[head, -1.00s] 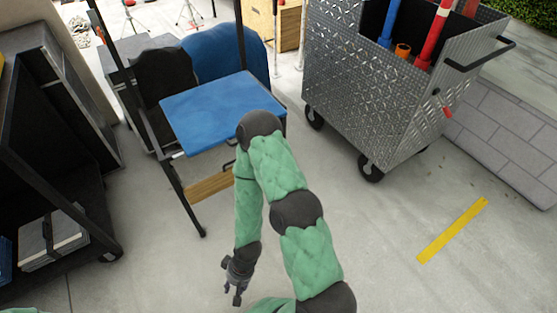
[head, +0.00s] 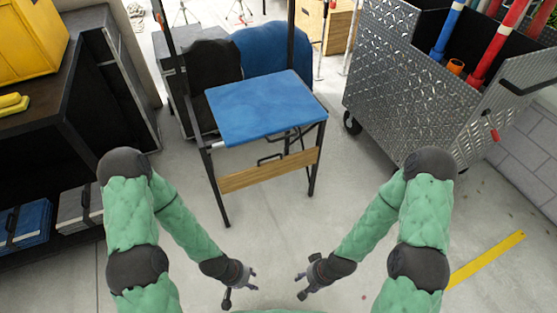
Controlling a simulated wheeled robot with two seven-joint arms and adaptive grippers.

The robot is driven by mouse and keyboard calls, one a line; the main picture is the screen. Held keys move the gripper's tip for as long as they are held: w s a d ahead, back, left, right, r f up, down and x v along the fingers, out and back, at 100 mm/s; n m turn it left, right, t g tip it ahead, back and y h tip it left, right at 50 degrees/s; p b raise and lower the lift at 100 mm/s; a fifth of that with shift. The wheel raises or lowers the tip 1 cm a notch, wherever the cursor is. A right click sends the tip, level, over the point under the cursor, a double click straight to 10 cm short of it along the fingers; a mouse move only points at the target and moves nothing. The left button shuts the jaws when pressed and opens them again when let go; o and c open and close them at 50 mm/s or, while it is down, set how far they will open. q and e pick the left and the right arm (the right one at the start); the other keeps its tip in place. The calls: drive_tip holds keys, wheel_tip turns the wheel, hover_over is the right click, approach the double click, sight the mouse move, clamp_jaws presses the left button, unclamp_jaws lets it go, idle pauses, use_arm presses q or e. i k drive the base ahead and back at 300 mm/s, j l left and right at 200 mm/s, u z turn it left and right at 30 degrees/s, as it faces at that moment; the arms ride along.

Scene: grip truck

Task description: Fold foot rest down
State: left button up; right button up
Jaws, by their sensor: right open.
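A tall folding chair with a blue seat (head: 266,106) stands upright ahead of me on black legs. A wooden foot-rest slat (head: 268,170) spans its front legs, below the seat. A small black handle-like bracket shows just above the slat; how it joins is unclear. My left gripper (head: 240,287) is open and empty, low in front of the chair. My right gripper (head: 303,284) is open and empty, a little to its right. Both are apart from the chair and nearer to me than the slat.
A diamond-plate metal cart (head: 405,95) with coloured tubes stands close at the right. A dark shelf unit (head: 45,130) with cases and a yellow box (head: 27,42) is at the left. Bare floor lies between my grippers and the chair. A yellow strip (head: 485,260) lies at lower right.

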sight(260, 173)
drive_tip(key=i+u, duration=0.1)
drive_tip(key=i, duration=0.45)
drive_tip(key=i+l, duration=0.15)
drive_tip(key=i, duration=0.4)
drive_tip(key=j+u, duration=0.05)
